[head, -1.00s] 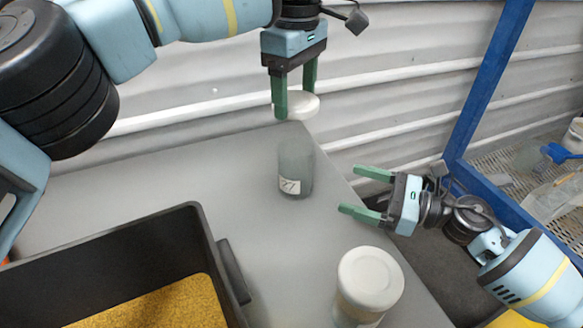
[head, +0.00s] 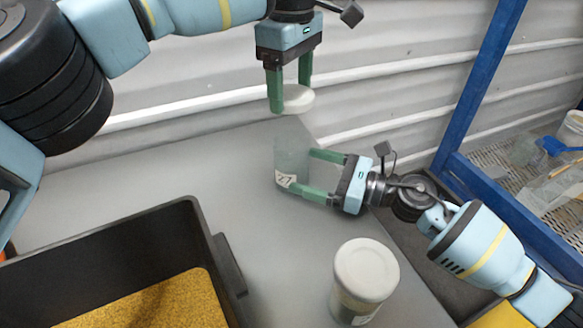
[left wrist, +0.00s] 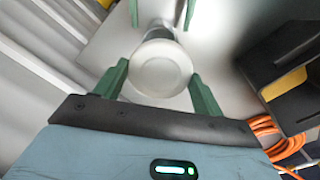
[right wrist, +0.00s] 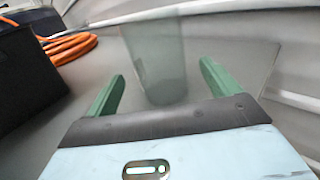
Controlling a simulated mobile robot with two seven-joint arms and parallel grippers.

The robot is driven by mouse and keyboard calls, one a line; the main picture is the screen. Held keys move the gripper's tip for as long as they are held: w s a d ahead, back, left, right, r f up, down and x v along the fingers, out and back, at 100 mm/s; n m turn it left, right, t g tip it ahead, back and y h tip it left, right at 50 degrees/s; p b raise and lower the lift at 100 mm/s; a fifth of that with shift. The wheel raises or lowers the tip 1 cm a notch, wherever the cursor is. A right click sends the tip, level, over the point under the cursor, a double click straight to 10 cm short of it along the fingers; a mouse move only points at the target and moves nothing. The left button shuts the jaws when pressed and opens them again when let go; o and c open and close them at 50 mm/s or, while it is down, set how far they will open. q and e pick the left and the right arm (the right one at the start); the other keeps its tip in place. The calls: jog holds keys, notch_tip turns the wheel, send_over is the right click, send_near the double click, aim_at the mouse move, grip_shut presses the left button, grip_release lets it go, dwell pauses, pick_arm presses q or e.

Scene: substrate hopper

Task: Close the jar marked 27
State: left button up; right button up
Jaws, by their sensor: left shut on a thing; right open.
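The open glass jar marked 27 (head: 290,156) stands upright near the far corner of the table, its label low on its side. My left gripper (head: 290,97) is shut on a white round lid (head: 298,102) and holds it above the jar. The lid also shows in the left wrist view (left wrist: 160,68), with the jar partly hidden behind it. My right gripper (head: 308,172) is open, with its fingers reaching to either side of the jar. In the right wrist view the jar (right wrist: 158,62) lies ahead, between the open fingers (right wrist: 162,85).
A second jar with a white lid on (head: 366,274) stands at the table's near right. A black bin (head: 120,238) holding yellow grains is at the left. A blue frame with a mesh shelf (head: 500,165) is at the right. The table (head: 235,170) is clear between bin and jar.

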aim_at(308, 170)
jog(key=shift+x, duration=1.65)
jog(key=c, duration=1.4)
pick_arm(q)
jog(key=shift+f, duration=2.45)
pick_arm(e)
jog(key=shift+c, duration=0.3)
